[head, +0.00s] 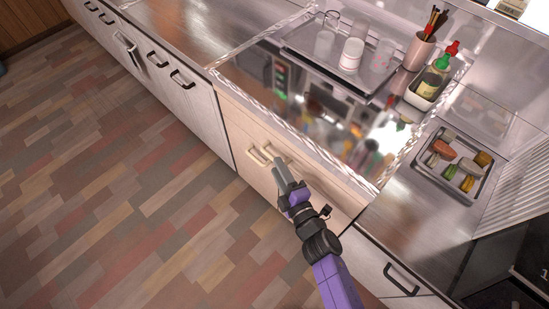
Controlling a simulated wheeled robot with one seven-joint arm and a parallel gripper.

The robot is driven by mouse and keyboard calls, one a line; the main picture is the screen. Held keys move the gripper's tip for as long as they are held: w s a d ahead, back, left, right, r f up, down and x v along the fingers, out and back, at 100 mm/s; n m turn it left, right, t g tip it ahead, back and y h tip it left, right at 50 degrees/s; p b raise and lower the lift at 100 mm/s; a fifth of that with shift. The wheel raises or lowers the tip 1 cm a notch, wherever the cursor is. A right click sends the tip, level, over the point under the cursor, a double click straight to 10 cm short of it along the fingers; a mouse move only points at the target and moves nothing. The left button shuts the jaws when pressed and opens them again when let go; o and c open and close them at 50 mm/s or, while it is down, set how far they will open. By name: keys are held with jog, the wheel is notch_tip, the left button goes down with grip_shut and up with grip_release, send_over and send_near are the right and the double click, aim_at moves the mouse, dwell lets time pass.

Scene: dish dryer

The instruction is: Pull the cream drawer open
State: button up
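The cream drawer front (246,133) belongs to the lower unit in the middle of the head view, under the shiny counter. It looks flush with the unit. Pale handles (259,155) stand out from this front. My gripper (279,166) reaches up from the lower right, with its grey fingertips at or just beside the right end of the handles. Its fingers lie close together and hide part of the front behind them. I cannot tell whether they touch a handle or whether a gap is left between them.
A white cabinet run with dark handles (182,79) continues to the left. Another dark-handled drawer (401,279) is at the lower right. A tray of cups (301,45), bottles (434,80) and a food tray (428,169) stand on the counter. The wooden floor (130,190) is clear.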

aim_at(272, 156)
jog(key=shift+b+x, duration=0.6)
jog(key=shift+x, duration=2)
grip_shut()
